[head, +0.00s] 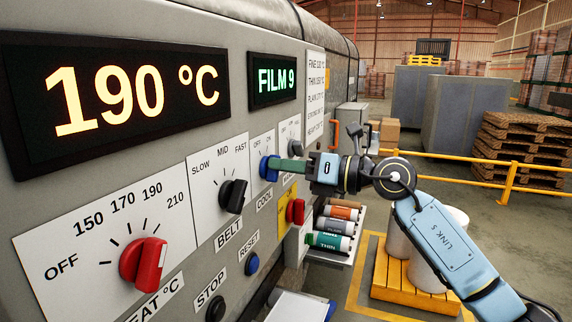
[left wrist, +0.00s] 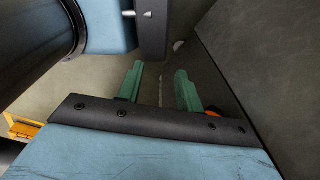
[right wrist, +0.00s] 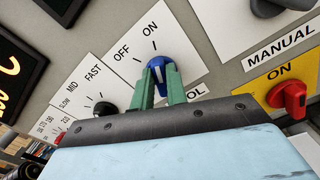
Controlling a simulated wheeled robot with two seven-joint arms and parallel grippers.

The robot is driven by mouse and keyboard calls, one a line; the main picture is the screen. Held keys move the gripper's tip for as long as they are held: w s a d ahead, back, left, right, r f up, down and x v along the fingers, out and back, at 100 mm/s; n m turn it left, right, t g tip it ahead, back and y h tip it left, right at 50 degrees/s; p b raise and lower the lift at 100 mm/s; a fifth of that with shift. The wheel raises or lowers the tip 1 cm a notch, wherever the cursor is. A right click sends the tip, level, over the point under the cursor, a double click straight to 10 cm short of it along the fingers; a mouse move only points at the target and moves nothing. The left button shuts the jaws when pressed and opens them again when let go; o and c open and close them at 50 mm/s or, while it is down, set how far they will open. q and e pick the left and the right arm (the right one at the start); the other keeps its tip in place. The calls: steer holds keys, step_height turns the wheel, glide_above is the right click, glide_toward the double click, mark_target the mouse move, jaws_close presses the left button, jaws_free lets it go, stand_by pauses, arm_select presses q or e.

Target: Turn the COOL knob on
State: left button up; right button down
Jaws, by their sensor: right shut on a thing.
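The COOL knob is blue, on a white plate marked OFF and ON; it shows in the head view (head: 266,171) and the right wrist view (right wrist: 157,64). A white mark is on its face, but I cannot tell clearly which label it points to. My right gripper (head: 277,164) reaches the knob from the right. In the right wrist view its green fingers (right wrist: 160,78) are closed around the knob, one on each side. My left gripper (left wrist: 160,80) shows only in the left wrist view, with its fingers apart and nothing between them.
A red heat knob (head: 143,261) and a black BELT knob (head: 232,195) sit left of COOL. A red knob on yellow (head: 296,211) is below right. A shelf with rolls (head: 332,240) stands under my right gripper. A yellow railing (head: 510,182) is behind.

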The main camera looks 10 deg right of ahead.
steer(key=c, duration=1.4)
jaws_free()
steer(key=b+v, duration=0.3)
steer(key=v, duration=1)
steer(key=shift+d, duration=0.2)
steer(key=shift+s, duration=0.15)
